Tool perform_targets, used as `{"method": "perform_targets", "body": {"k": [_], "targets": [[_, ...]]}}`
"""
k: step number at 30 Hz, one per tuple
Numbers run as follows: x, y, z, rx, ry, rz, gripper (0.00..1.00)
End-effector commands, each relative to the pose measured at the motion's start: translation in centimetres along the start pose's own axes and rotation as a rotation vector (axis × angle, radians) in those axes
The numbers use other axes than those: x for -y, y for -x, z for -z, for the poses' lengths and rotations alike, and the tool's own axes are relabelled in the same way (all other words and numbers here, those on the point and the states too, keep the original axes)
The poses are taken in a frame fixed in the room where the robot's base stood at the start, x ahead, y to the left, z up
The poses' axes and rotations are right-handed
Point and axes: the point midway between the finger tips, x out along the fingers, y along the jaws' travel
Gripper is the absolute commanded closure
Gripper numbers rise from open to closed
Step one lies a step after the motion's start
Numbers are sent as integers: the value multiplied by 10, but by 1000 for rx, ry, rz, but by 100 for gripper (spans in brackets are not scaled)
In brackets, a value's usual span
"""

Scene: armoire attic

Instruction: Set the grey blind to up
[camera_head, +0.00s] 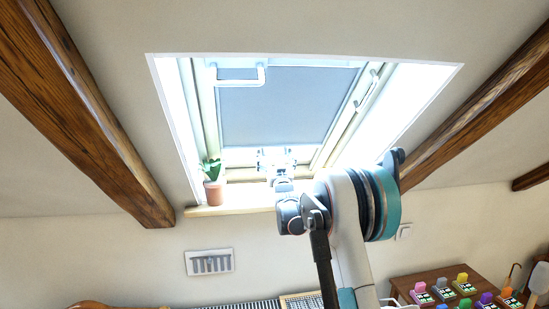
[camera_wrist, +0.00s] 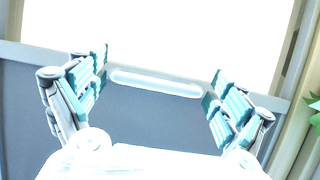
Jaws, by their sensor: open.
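The grey blind (camera_head: 285,108) covers most of the skylight, from the top down to a bright strip of bare glass at the bottom. In the wrist view the blind's grey sheet (camera_wrist: 150,122) fills the lower part. A pale bar-like handle (camera_wrist: 155,82) lies along its edge beside the bright glass. My gripper (camera_head: 276,153) is at the blind's lower edge. In the wrist view its teal-padded fingers are spread wide, one on each side of the handle, with gaps at both ends. Contact with the blind cannot be told.
A potted plant (camera_head: 214,184) stands on the sill (camera_head: 235,208), left of my gripper; its leaves show at the right of the wrist view. A white bar (camera_head: 240,80) crosses the skylight's upper left. Wooden beams (camera_head: 85,105) flank the opening. A table with coloured items is lower right.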

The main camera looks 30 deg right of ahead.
Motion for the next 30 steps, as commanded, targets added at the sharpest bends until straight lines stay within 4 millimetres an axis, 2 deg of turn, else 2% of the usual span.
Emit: {"method": "perform_targets", "body": {"k": [7, 12, 14, 19, 23, 26, 30], "targets": [[0, 0, 0, 0, 0, 0, 9], [0, 0, 0, 0, 0, 0, 47], [0, 0, 0, 0, 0, 0, 59], [1, 0, 3, 0, 0, 1, 60], [1, 5, 15, -1, 0, 1, 60], [1, 11, 32, -1, 0, 1, 60], [1, 25, 66, -1, 0, 1, 60]]}}
